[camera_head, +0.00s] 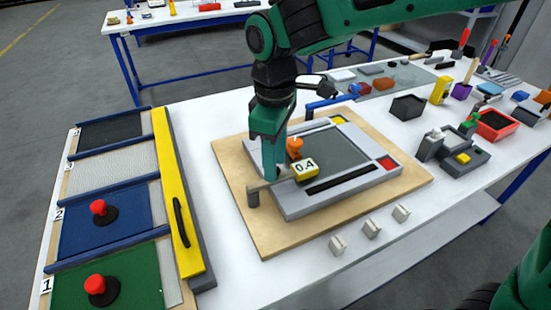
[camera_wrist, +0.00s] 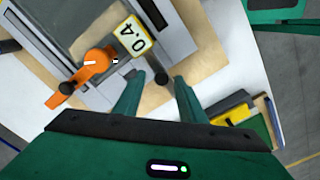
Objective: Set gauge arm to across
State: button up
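The gauge arm appears to be a grey bar with a yellow-edged "0.4" tag (camera_head: 305,169) and a dark upright end post (camera_head: 253,196). It lies by the near left side of a grey framed fixture (camera_head: 335,196). In the wrist view the tag (camera_wrist: 130,40) lies beyond the fingers, and the post's dark top (camera_wrist: 162,78) shows between the fingertips. My gripper (camera_head: 276,178) is low beside the bar. Its fingers (camera_wrist: 157,80) are apart, with no visible contact on the post. An orange lever (camera_wrist: 92,65) with a dark knob lies left of the tag; it shows partly behind my gripper (camera_head: 295,147).
The fixture sits on a wooden board (camera_head: 400,197). Several small grey blocks (camera_head: 371,228) stand in front. A rack with red-knobbed panels (camera_head: 98,285) and a yellow bar (camera_head: 172,190) is left. Bins and tools crowd the right, including a red bin (camera_head: 495,124).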

notch_tip(320, 180, up, 10)
jog(key=shift+r, duration=0.2)
jog(key=shift+w+d, duration=0.1)
dwell(0.3)
jog(key=d+f+m, duration=0.2)
jog(key=d+m, duration=0.4)
jog(key=d, duration=0.8)
jog(key=d+f+m, duration=0.3)
jog(key=d+m, duration=0.2)
jog(key=d, duration=1)
jog(key=s+d+f+m, duration=0.3)
jog(key=s+d+m, duration=0.2)
jog(key=s+d, duration=0.2)
jog(key=s+d+f+m, duration=0.4)
jog(key=s+d, duration=0.3)
jog(key=s, duration=0.2)
jog(key=shift+d+f+m, duration=0.2)
jog(key=shift+f+m, duration=0.05)
jog(key=shift+m, duration=0.35)
jog(key=shift+w, duration=0.1)
